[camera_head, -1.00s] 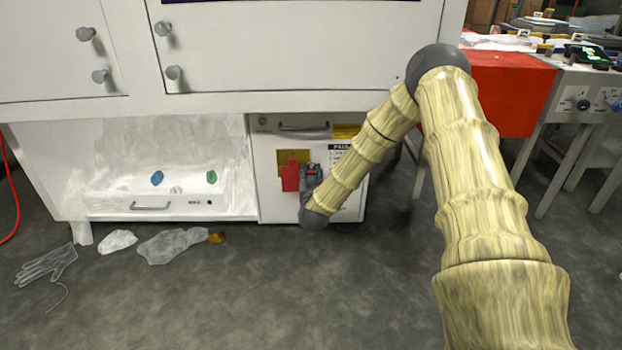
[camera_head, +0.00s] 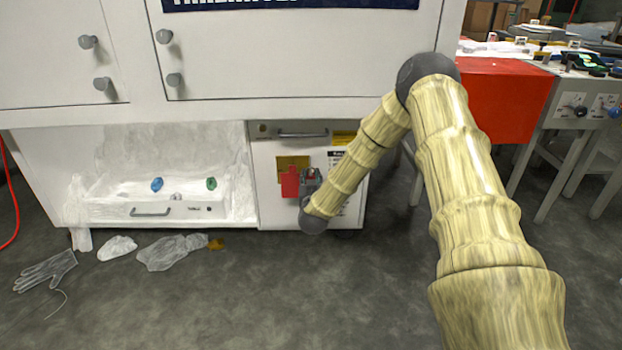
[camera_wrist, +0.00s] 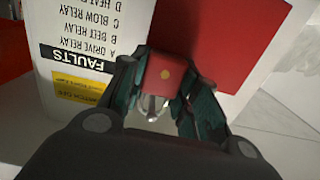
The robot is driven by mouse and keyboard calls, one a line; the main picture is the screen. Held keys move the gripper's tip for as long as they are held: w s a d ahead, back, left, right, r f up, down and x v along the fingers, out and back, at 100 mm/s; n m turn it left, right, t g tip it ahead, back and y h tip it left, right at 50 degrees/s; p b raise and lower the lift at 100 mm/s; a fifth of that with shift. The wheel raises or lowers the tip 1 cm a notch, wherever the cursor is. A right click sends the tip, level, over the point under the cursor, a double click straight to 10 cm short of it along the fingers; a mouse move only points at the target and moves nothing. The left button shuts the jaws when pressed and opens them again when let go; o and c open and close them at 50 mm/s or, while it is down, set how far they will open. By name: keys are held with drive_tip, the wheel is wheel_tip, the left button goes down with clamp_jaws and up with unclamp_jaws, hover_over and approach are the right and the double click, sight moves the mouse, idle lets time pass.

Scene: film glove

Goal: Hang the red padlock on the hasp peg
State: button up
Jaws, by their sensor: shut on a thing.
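The red padlock (camera_wrist: 163,76) is held between the two dark fingers of my gripper (camera_wrist: 160,92) in the wrist view. Its body has a yellow dot, and its metal shackle (camera_wrist: 152,110) shows below the body in that upside-down picture. In the head view my gripper (camera_head: 310,183) is at the front of the white cabinet, with a little of the padlock's red showing. I cannot make out the hasp peg in either view.
A white label headed FAULTS (camera_wrist: 85,35) is beside my gripper. An open bay with a drawer (camera_head: 150,210) holds a blue and a green item. A glove (camera_head: 45,271) and crumpled film (camera_head: 170,252) lie on the floor. A red-covered table (camera_head: 508,98) stands right.

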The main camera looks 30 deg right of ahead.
drive_tip(key=shift+w+d+r, duration=0.15)
drive_tip(key=shift+d, duration=0.05)
drive_tip(key=o, duration=1.2)
drive_tip(key=shift+w+f, duration=0.15)
drive_tip(key=shift+f, duration=0.1)
drive_tip(key=shift+o, duration=0.2)
drive_tip(key=shift+a, duration=0.1)
drive_tip(key=shift+s+a, duration=0.3)
drive_tip(key=shift+s, duration=0.35)
drive_tip(key=v, duration=1)
drive_tip(key=shift+s+a, duration=0.15)
drive_tip(key=shift+a, duration=0.05)
